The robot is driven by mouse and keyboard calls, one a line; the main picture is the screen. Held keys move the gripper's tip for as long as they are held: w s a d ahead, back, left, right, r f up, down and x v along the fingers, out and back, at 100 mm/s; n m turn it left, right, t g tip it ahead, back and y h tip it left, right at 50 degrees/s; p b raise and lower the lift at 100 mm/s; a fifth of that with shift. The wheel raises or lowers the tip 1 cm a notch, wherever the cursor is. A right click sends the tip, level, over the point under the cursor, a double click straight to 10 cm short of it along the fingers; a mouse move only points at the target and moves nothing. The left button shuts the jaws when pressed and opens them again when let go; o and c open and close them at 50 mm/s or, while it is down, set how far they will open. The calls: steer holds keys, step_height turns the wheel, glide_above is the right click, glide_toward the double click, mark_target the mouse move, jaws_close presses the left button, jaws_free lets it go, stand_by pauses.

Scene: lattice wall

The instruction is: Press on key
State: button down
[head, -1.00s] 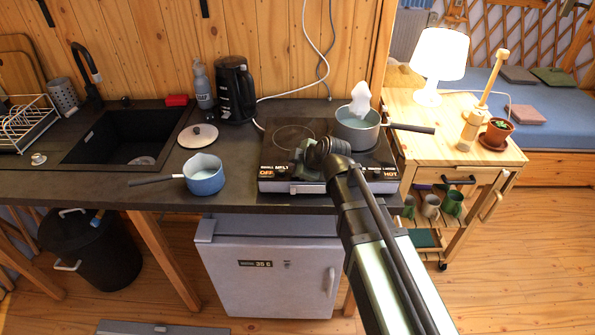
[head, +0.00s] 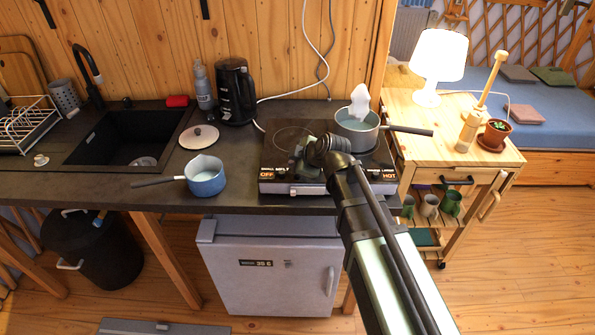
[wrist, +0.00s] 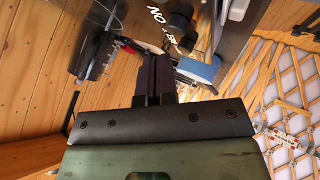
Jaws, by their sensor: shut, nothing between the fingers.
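The stove (head: 272,160) stands on the dark counter, with a light front strip marked OFF at its left and HOT at its right. A single key cannot be made out in the head view. White letters (wrist: 155,14), reading like "NO" upside down, show at the top of the wrist view beside a dark round part (wrist: 181,18). My gripper (head: 299,153) is over the front left part of the stove, hiding the middle of its panel. In the wrist view its dark fingers (wrist: 154,72) are shut together and empty. Contact with the stove cannot be told.
A grey pot (head: 356,132) with something white above it stands on the stove's right side. A blue saucepan (head: 206,178) is left of the stove, its handle pointing left. A black kettle (head: 235,92) and a lid (head: 198,137) stand behind. The sink (head: 122,140) is farther left.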

step_height(320, 180, up, 5)
steer(key=p, duration=0.4)
steer(key=shift+p, duration=0.35)
stand_by(0.4)
steer(key=shift+s+f+m, duration=0.15)
steer(key=shift+f+m, duration=0.05)
steer(key=shift+m, duration=0.4)
steer(key=s+d+f+m+g+h, duration=0.2)
steer(key=s+d+m+g+h, duration=0.1)
steer(key=s+d+m, duration=0.5)
steer(key=s+d+f+m+g+h, duration=0.3)
steer(key=s+d+m, duration=0.5)
steer(key=s+d, duration=0.2)
steer(key=shift+d+g, duration=0.4)
steer(key=shift+d, duration=0.05)
